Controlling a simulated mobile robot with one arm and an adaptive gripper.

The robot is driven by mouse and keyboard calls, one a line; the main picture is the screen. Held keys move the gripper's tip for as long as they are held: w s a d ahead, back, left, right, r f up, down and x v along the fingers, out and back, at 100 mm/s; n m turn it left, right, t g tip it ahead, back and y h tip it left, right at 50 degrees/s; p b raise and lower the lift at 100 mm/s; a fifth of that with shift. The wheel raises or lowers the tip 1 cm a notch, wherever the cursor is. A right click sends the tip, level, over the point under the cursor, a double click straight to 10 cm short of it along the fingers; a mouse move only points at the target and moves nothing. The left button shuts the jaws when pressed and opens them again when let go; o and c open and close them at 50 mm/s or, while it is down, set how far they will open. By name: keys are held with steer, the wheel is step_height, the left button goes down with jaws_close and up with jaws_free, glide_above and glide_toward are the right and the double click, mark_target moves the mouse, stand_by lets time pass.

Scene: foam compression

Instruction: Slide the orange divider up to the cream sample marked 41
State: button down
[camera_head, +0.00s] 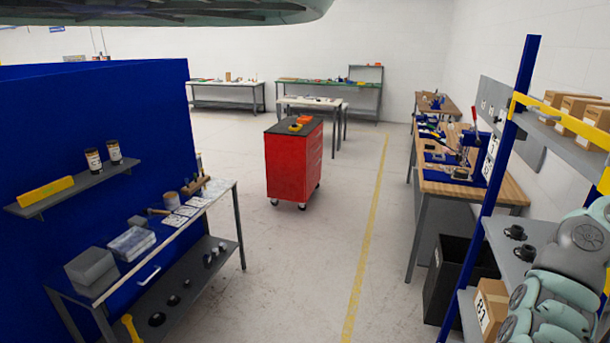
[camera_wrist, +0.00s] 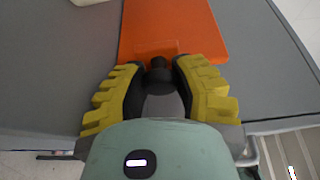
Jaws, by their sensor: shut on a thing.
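The orange divider (camera_wrist: 170,28) lies on or stands over a grey shelf surface in the wrist view and runs out of the top of the picture. A dark knob (camera_wrist: 158,76) sits at its near edge. My gripper (camera_wrist: 159,68), with yellow ribbed fingers, is shut on this knob, one finger on each side. A pale cream edge (camera_wrist: 90,2) shows at the top left, left of the divider and apart from it; no number can be read, so I cannot tell whether it is sample 41. The divider and my gripper are not seen in the head view.
The grey shelf surface (camera_wrist: 60,65) is bare left of the divider. In the head view, a blue-posted shelf rack (camera_head: 522,80) at the right holds cardboard boxes (camera_head: 562,100) and small black parts (camera_head: 515,232). My arm reaches in at the lower right.

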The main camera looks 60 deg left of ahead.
steer(key=w+a+b, duration=0.1)
steer(key=w+b, duration=0.1)
steer(key=w+a+f+b, duration=0.1)
steer(key=w+a+b, duration=0.1)
steer(key=b, duration=0.1)
steer(key=shift+w+a+r+b, duration=0.35)
steer(key=shift+w+a+b, duration=0.05)
steer(key=c, duration=0.9)
jaws_free()
steer(key=shift+a+r, duration=0.1)
steer(key=shift+s, duration=0.1)
steer(key=v, duration=1.2)
